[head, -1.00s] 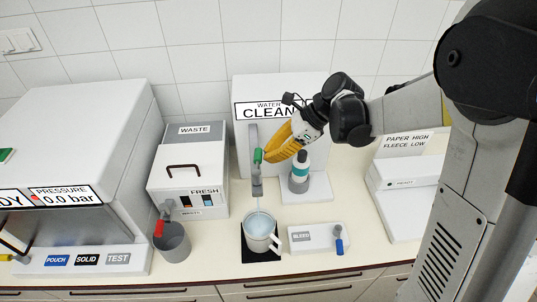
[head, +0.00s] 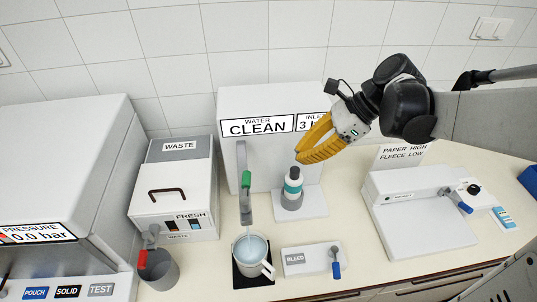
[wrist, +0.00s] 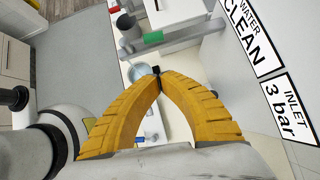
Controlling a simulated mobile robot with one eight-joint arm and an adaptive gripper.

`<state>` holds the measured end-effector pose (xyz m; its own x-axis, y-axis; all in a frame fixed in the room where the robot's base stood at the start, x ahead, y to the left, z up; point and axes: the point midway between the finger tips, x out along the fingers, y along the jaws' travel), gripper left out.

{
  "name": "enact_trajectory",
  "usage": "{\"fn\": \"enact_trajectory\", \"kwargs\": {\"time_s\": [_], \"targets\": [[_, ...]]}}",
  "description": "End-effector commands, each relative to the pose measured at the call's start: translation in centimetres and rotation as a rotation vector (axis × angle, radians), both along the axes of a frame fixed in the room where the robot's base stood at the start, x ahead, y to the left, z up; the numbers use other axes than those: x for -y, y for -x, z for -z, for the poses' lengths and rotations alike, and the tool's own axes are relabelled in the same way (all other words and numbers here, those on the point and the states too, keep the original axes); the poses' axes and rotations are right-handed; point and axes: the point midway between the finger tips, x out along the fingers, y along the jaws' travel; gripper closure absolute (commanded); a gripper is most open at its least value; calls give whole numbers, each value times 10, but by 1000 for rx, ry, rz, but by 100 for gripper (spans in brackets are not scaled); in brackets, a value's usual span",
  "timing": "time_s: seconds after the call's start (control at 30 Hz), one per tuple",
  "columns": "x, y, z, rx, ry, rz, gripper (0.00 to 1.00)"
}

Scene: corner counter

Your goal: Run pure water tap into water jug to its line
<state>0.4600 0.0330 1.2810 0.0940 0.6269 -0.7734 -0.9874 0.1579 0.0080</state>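The pure water tap (head: 243,200) comes down from the white unit labelled WATER CLEAN and has a green lever (head: 246,179). The white water jug (head: 248,262) stands upright under its spout on a black mat (head: 241,281). Pale blue water (head: 250,247) shows inside, and a thin pale streak lies between spout and jug. I cannot make out the jug's line. My gripper (head: 300,158) is to the right of the green lever, apart from it, above a bottle. In the wrist view its yellow fingers (wrist: 158,76) meet at the tips with nothing clearly held. The lever (wrist: 153,37) also shows there.
A BLEED block with blue lever (head: 310,260) lies right of the jug. A grey cup under a red-handled tap (head: 158,270) is at left. A sealer (head: 420,210) stands at right.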

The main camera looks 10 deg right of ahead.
Motion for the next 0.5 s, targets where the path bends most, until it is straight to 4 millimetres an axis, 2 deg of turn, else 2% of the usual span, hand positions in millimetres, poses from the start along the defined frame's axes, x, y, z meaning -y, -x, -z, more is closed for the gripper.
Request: {"fn": "enact_trajectory", "kwargs": {"time_s": [0.17, 0.5], "targets": [[-11, 3, 15, -1, 0, -1, 100], [-56, -4, 71, 0, 0, -3, 100]]}}
